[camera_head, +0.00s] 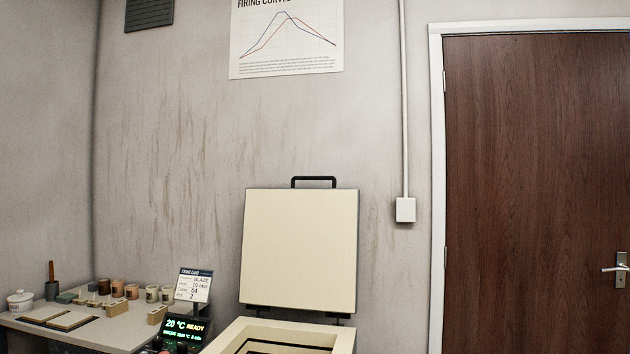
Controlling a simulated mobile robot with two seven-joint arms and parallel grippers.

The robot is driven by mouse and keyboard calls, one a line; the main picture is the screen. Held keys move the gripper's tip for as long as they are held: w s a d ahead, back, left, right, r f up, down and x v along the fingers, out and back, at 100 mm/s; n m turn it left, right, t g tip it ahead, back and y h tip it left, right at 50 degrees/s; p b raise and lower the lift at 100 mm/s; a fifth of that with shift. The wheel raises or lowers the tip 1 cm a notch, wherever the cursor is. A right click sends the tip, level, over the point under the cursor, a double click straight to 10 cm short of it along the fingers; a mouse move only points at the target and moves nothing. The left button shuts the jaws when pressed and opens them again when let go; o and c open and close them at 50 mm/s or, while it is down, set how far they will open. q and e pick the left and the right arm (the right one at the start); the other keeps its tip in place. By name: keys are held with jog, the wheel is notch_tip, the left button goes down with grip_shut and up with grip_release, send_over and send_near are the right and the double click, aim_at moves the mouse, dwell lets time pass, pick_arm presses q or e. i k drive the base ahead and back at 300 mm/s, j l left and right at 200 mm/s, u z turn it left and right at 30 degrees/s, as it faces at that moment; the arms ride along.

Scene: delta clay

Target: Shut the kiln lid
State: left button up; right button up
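The kiln lid (299,250) is a cream square slab with a dark edge. It stands raised and nearly upright at the back of the kiln, with a black handle (314,180) on its top edge. The kiln body (237,335) is cream, open at the top, and cut off by the bottom of the view. Only part of its dark-edged opening shows. Neither of my grippers is in view.
A table (120,333) at the lower left holds several small pots, blocks and a white lidded jar (20,300). A lit control display (186,330) and a firing card (194,286) stand left of the kiln. A brown door (535,190) is at the right.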

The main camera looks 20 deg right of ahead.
aim_at(301, 247)
jog(key=k+u, duration=0.1)
jog(key=u, duration=0.25)
jog(key=k+u, duration=0.1)
jog(key=u, duration=0.25)
jog(key=k+j+u, duration=0.1)
jog(key=u, duration=0.25)
jog(key=l+u, duration=0.55)
jog(key=k+l, duration=0.1)
jog(key=l, duration=1)
jog(key=k+l, duration=0.15)
jog(key=l, duration=0.45)
jog(key=k+l, duration=0.1)
jog(key=l, duration=1)
jog(key=k, duration=0.05)
